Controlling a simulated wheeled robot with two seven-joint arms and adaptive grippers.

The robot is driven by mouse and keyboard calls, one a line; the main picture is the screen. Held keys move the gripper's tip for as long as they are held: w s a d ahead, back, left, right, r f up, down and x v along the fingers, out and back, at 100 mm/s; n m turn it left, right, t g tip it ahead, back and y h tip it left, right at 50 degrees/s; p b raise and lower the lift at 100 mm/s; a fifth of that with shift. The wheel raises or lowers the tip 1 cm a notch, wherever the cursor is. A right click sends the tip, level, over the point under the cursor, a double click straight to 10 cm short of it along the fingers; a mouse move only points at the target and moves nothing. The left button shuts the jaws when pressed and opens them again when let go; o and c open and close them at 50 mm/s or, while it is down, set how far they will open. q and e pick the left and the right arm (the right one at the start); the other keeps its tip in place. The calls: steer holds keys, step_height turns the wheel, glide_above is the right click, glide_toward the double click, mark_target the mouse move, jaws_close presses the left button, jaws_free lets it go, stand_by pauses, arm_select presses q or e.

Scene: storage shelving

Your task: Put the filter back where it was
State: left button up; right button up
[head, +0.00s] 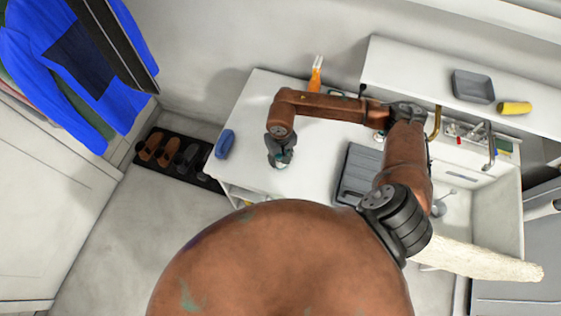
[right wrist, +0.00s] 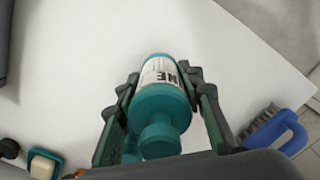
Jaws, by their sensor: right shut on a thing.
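The filter (right wrist: 163,98) is a teal cylinder with a white label and dark letters, seen end-on in the right wrist view. My right gripper (head: 280,160) is shut on it, one finger on each side. In the head view the filter (head: 281,166) is mostly hidden under the gripper, over the left part of the white tabletop (head: 240,110). I cannot tell whether it touches the surface. My left gripper is not in view.
A blue brush (head: 225,143) lies at the left table edge. An orange-and-white bottle (head: 315,75) stands at the back. A dark grey tray (head: 357,175) lies to the right. A raised white shelf (head: 430,75) holds a grey tray (head: 473,87) and a yellow cylinder (head: 514,108).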

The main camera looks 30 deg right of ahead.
step_height(320, 180, down, 2)
steer(key=shift+s+f, duration=0.1)
steer(key=shift+f, duration=0.35)
steer(key=o, duration=1.3)
steer(key=shift+c, duration=0.2)
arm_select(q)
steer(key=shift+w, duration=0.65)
